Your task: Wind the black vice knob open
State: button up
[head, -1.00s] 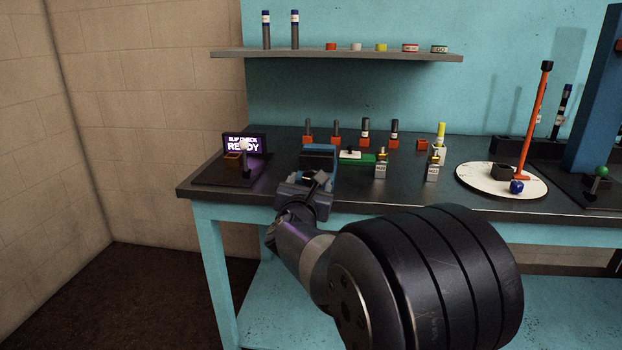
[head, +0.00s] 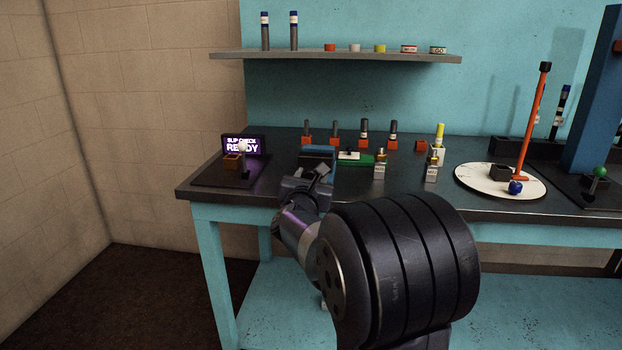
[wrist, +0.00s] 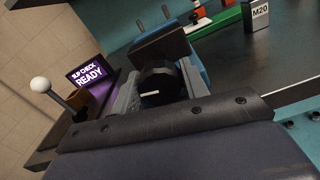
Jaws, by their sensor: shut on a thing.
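The black vice knob (wrist: 158,80) has a white pointer line and shows in the wrist view, in front of the vice. The knob's white line lies nearly level in the wrist view.
A slip check screen (head: 243,145) reading READY and a white-balled lever (wrist: 41,86) stand left of the vice. A green block (head: 366,159) and an M20 block (wrist: 257,15) are to the right. A white round plate (head: 470,182) lies farther right.

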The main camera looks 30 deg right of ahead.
jog(key=c, duration=0.3)
jog(key=shift+n, duration=0.3)
jog(key=shift+n+b, duration=0.55)
jog(key=shift+n, duration=2.15)
jog(key=o, duration=1)
jog(key=shift+c, duration=0.2)
